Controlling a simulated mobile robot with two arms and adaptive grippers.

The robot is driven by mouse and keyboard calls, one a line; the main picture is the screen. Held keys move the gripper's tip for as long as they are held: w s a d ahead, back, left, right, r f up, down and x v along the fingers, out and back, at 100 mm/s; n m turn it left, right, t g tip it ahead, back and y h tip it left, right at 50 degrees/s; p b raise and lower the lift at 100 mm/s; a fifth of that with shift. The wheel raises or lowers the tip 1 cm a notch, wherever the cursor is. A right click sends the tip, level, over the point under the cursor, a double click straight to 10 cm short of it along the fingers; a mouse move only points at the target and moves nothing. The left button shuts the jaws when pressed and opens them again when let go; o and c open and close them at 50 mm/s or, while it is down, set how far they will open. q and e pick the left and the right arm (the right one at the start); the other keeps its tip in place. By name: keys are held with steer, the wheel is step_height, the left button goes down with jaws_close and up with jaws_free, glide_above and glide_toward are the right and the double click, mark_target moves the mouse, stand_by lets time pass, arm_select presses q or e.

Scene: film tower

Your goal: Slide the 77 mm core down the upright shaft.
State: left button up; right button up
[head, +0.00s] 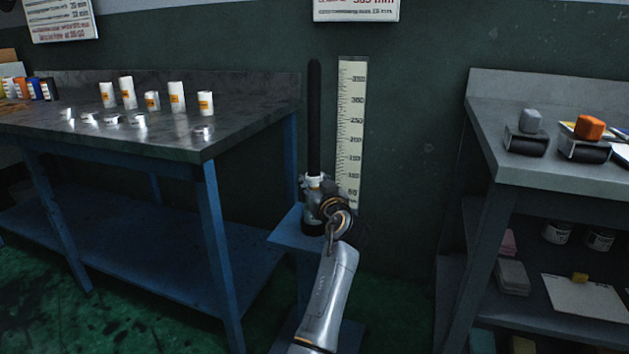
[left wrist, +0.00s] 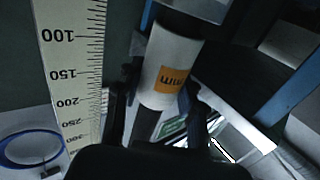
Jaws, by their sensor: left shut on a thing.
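The upright shaft (head: 314,110) is a tall black rod in the middle of the head view, with a wider dark lower part standing on a small blue stand (head: 290,238). The core is a white tube with an orange label; it shows in the left wrist view (left wrist: 164,55), and a bit shows in the head view (head: 314,182). It sits around the shaft, low down; the black rod shows beyond both ends. My left gripper (head: 320,190) is shut on it, with a finger on each side in the left wrist view (left wrist: 165,108). The label's number is hidden. My right gripper is out of view.
A ruler (head: 351,120) stands right of the shaft. The left workbench (head: 240,105) holds several white tubes (head: 128,92) and metal rings (head: 112,120). The right bench (head: 490,130) holds black blocks with grey and orange tops (head: 590,128). Floor shows between.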

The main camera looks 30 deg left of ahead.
arm_select(q)
steer(key=o, duration=1.3)
steer(key=shift+o, duration=0.2)
steer(key=shift+f, duration=0.1)
steer(key=v, duration=0.7)
steer(key=shift+s+d, duration=0.15)
steer(key=shift+d, duration=0.05)
